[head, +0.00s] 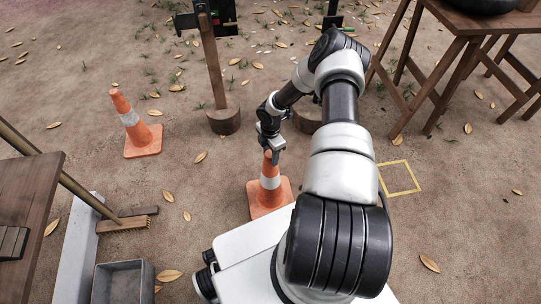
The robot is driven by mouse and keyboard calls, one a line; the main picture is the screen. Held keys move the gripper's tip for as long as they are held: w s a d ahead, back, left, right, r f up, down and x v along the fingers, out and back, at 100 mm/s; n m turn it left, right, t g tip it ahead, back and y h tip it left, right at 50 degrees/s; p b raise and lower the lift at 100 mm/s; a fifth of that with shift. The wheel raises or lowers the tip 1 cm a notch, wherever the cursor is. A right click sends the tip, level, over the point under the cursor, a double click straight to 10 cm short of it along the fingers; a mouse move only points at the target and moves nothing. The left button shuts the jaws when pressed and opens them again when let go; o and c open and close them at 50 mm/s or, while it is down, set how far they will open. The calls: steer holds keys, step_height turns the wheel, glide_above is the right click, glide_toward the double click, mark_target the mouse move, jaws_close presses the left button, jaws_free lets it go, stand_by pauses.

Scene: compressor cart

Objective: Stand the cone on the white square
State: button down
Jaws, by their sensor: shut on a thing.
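An orange cone (269,188) with a white band and a square orange base stands upright in the middle of the head view. My gripper (269,156) is above it, pointing down and shut on its tip. I cannot tell whether its base touches the ground; my own body hides the ground just in front of it. A square outline (404,193) lies flat on the ground to the right, past my arm. It looks yellow, not white, and its inside is bare dirt. A second orange cone (131,120) stands upright at the left, apart from my gripper.
A wooden post on a round base (224,120) stands behind the cones, with another base partly behind my arm. A wooden table (460,22) is at the upper right. A broom (124,223), grey bin (122,284) and wooden top (30,205) are at the left. Ground around the square is clear.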

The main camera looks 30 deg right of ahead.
steer(key=shift+f, duration=0.1)
steer(key=c, duration=1)
jaws_free()
step_height(320, 180, up, 12)
steer(key=p, duration=0.3)
steer(key=shift+p, duration=0.3)
steer(key=shift+r, duration=0.2)
